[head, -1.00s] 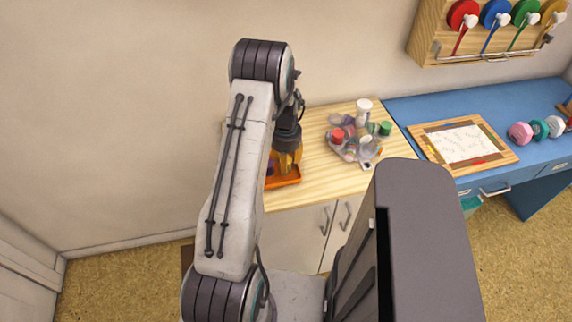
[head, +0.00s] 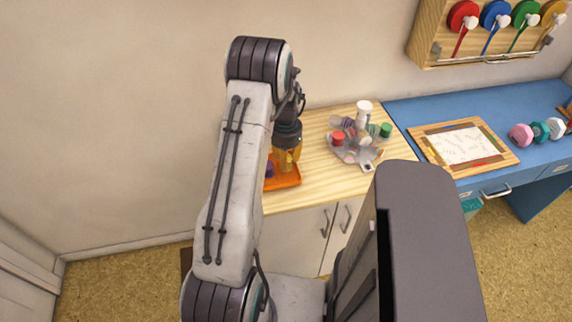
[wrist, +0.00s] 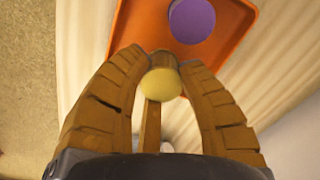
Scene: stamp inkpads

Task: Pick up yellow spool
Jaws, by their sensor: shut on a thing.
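The yellow spool (wrist: 161,84) is between the brown fingers of my gripper (wrist: 160,60) in the wrist view, its pale yellow round end facing the camera. The fingers are closed around it. An orange tray (wrist: 132,22) lies beyond the fingertips, with a purple spool (wrist: 191,18) in it. In the head view, my gripper (head: 286,163) is over the orange tray (head: 288,181) at the left end of the wooden counter. The fingers hide most of the yellow spool there. The purple spool (head: 269,170) is partly hidden behind my arm.
A grey tray (head: 350,155) with several small coloured-cap items stands right of my gripper on the wooden counter (head: 320,183). A blue desk (head: 430,107) with a framed sheet (head: 463,145) is farther right. Bare counter lies between the two trays.

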